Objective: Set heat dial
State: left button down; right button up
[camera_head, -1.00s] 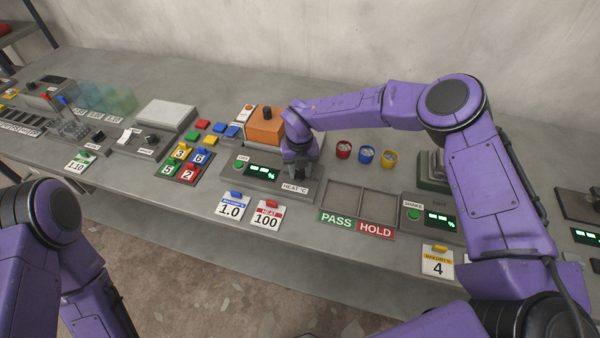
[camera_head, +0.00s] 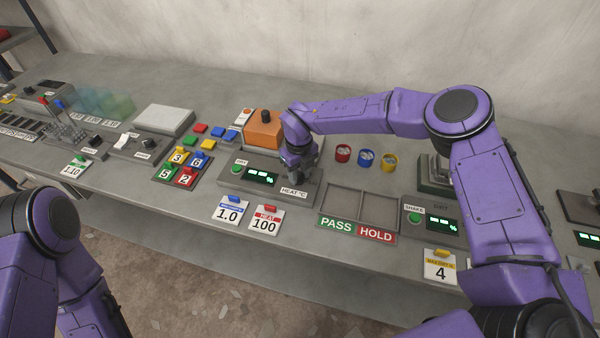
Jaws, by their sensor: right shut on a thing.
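The heat station is a grey panel with a green display (camera_head: 261,177), a green button (camera_head: 237,169) and a "HEAT °C" label (camera_head: 293,192). An orange box (camera_head: 264,131) with a black knob on top stands behind it. My right gripper (camera_head: 297,172) points down at the right part of this panel, just above the label. It is shut on the heat dial, which the fingers and wrist hide. The display's digits are too small to read. A card marked "HEAT 100" (camera_head: 266,221) lies in front of the panel. My left gripper is not in view; only my left arm shows.
A "1.0" card (camera_head: 230,211) lies left of the heat card. PASS/HOLD trays (camera_head: 345,200) and red, blue and yellow cups (camera_head: 366,157) stand to the right. A shake panel (camera_head: 428,222) is further right. Colored blocks and numbered tiles (camera_head: 184,166) lie to the left.

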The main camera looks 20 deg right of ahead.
aim_at(299, 175)
jog(key=shift+s+f, duration=0.1)
jog(key=shift+f, duration=0.1)
jog(key=o, duration=1)
jog(key=shift+o, duration=0.2)
notch_tip(299, 175, up, 10)
jog(key=b, duration=0.2)
jog(key=shift+r+b, duration=0.25)
jog(key=shift+b, duration=0.05)
